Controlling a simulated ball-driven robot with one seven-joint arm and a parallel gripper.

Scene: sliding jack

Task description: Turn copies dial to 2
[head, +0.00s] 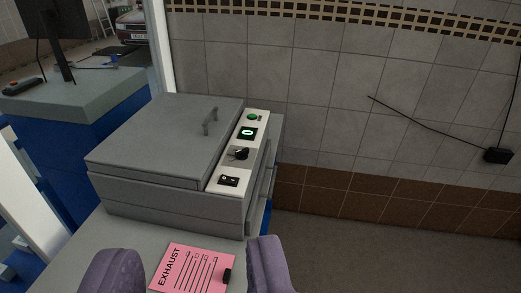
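A grey copier (150,150) with a closed lid and a lid handle (210,121) stands on a grey surface. Its cream control panel (221,171) runs along the right side. A black dial (240,154) sits mid-panel; its setting is too small to read. Behind it is a small display (247,133) with a green glowing figure that looks like 0, and a green button (252,117). A black switch (228,181) is at the near end. My gripper (190,272) shows two purple fingers at the bottom edge, wide apart, with nothing held, short of the copier.
A pink sheet marked EXHAUST (190,262) lies on the grey surface (75,240), seen between my fingers. A tiled wall (350,70) is behind. A blue counter (60,135) with a monitor (55,35) stands back left. Open floor (400,240) lies right.

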